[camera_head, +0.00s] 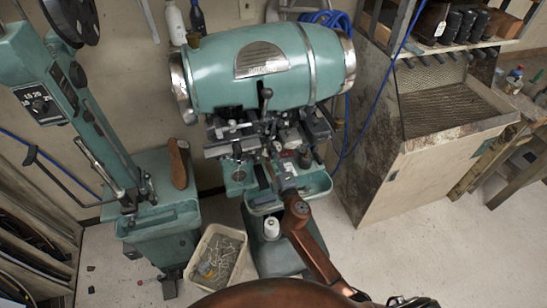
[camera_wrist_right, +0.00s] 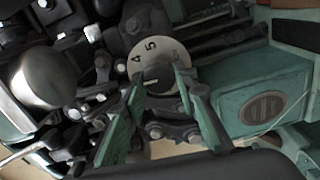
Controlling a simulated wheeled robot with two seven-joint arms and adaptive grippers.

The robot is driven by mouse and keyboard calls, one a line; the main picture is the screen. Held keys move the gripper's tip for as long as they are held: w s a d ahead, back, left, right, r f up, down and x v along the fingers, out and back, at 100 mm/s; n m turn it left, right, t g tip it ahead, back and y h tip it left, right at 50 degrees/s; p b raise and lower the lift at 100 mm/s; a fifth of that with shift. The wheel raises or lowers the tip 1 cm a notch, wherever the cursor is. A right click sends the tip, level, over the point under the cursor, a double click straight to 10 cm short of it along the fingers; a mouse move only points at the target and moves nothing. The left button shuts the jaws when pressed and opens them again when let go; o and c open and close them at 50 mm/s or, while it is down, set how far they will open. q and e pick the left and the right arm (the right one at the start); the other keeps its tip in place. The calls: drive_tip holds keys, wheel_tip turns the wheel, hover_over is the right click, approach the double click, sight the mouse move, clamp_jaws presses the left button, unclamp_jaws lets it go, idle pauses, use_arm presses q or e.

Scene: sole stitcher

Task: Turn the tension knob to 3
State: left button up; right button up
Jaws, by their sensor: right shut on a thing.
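The tension knob (camera_wrist_right: 157,75) is dark and sits on a pale round dial (camera_wrist_right: 173,53) in the right wrist view. The numbers 4 and 5 show at the dial's upper left; the other numbers are hidden or not readable. A white mark on the knob lies toward the lower left, below the 4. My right gripper (camera_wrist_right: 160,88) has its green-padded fingers on either side of the knob and is shut on it. In the head view the right gripper (camera_head: 281,174) reaches into the front of the green stitcher (camera_head: 265,70); the knob cannot be made out there.
Dark metal linkages crowd the dial, and a green housing with a round badge (camera_wrist_right: 264,107) is at its right. In the head view, another green machine (camera_head: 155,215) stands left, a bin (camera_head: 222,257) is on the floor, and a wooden cabinet (camera_head: 425,165) stands right.

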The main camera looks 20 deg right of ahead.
drive_tip(key=shift+f+n, duration=0.1)
drive_tip(key=shift+n, duration=0.3)
drive_tip(key=o, duration=1.1)
drive_tip(key=shift+o, duration=0.2)
drive_tip(key=shift+s, duration=0.1)
drive_tip(key=s, duration=1.1)
drive_tip(key=shift+s+d, duration=0.15)
drive_tip(key=shift+s, duration=0.25)
